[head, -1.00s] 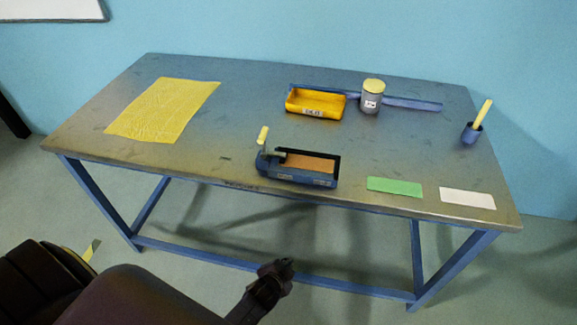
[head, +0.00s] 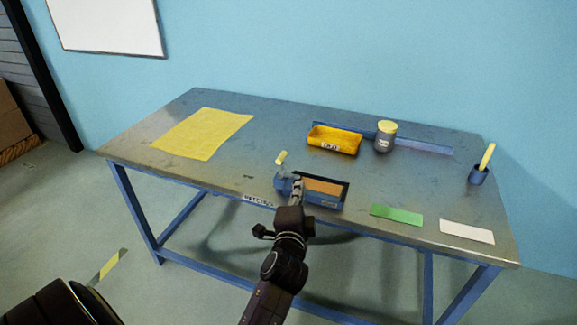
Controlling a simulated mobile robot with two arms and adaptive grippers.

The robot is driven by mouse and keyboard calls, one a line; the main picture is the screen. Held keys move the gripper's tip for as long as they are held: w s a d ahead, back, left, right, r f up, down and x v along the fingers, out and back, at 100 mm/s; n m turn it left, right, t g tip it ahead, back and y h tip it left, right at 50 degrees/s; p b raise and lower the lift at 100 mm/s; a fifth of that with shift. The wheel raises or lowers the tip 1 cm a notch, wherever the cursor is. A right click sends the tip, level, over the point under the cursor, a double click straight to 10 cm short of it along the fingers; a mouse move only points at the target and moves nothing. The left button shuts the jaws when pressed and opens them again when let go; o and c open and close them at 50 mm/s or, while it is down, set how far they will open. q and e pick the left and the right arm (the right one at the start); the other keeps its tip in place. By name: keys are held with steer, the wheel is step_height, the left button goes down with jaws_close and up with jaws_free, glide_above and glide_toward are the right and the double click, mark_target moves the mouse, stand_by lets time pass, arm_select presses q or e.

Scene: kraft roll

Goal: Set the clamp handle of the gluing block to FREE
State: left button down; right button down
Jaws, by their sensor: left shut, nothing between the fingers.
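The gluing block (head: 330,203) is a blue frame with a brown inset, near the front edge of the table. Its clamp handle (head: 281,157) has a pale yellow grip and stands up at the block's left end. My left gripper (head: 297,180) is shut and empty. In the picture it overlaps the left part of the block, just right of and below the handle. I cannot tell whether it touches the block. Any marking for the handle's settings is too small to read. My right gripper is not in view.
On the table (head: 225,170) are a yellow bin (head: 334,140), a grey can (head: 385,140), a yellow sheet (head: 203,133), a green card (head: 397,215), a white card (head: 466,232) and a blue cup with a yellow stick (head: 479,175).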

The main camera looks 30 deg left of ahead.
arm_select(q)
steer(key=w+a, duration=0.1)
steer(key=w, duration=0.1)
steer(key=w+a+r, duration=0.1)
steer(key=w+a, duration=0.1)
steer(key=w, duration=0.1)
steer(key=w+a+p, duration=0.1)
steer(key=w, duration=0.1)
steer(key=shift+w+a+r, duration=0.35)
steer(key=shift+w, duration=0.05)
steer(key=a, duration=0.1)
steer(key=a+p, duration=0.1)
steer(key=a, duration=0.1)
steer(key=shift+s+f, duration=0.1)
steer(key=shift+f, duration=0.25)
steer(key=shift+s+a+f, duration=0.15)
steer(key=shift+a, duration=0.4)
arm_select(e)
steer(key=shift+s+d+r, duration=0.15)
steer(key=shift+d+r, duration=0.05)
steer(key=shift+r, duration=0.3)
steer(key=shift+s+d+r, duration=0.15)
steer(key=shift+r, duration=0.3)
arm_select(q)
steer(key=shift+a+n+p, duration=0.15)
steer(key=shift+n+p, duration=0.25)
steer(key=shift+p, duration=0.1)
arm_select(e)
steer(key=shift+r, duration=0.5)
